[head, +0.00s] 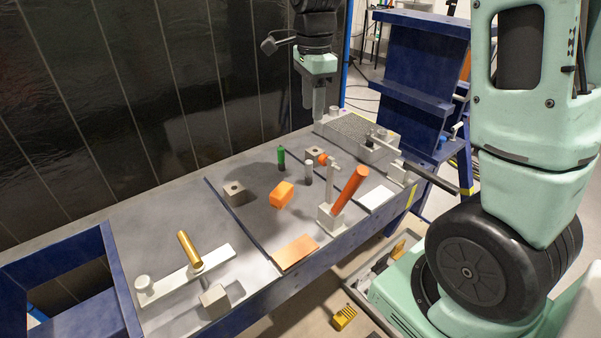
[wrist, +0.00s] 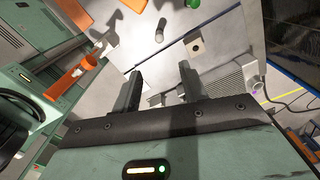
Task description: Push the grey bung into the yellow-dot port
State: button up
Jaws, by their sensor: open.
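A light grey cylinder with a dark lower end, which looks like the grey bung (head: 308,172), stands upright on the middle of the bench. It also shows in the wrist view (wrist: 160,30), beyond my fingertips. My gripper (head: 313,108) points down over the far part of the bench, open and empty. In the wrist view its two dark fingers (wrist: 160,78) are apart, with bare bench between them. A grey block with a hole (head: 234,192) sits left of the bung, and another grey block (head: 316,152) sits behind it. I cannot make out a yellow dot on any port.
A green cylinder (head: 281,159) and an orange block (head: 281,195) stand near the bung. A clamp with an orange handle (head: 349,190) rises to its right. A ribbed grey fixture (head: 362,131) lies at the far end. A brass-handled lever (head: 190,249) occupies the near left.

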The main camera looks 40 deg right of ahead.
aim_at(310, 161)
notch_tip(310, 161, down, 11)
jog(key=p, duration=0.2)
jog(key=shift+f+p, duration=0.2)
jog(key=shift+p, duration=0.15)
jog(key=shift+a+f+p, duration=0.15)
jog(key=shift+f+p, duration=1.15)
jog(key=shift+f, duration=1.45)
grip_shut()
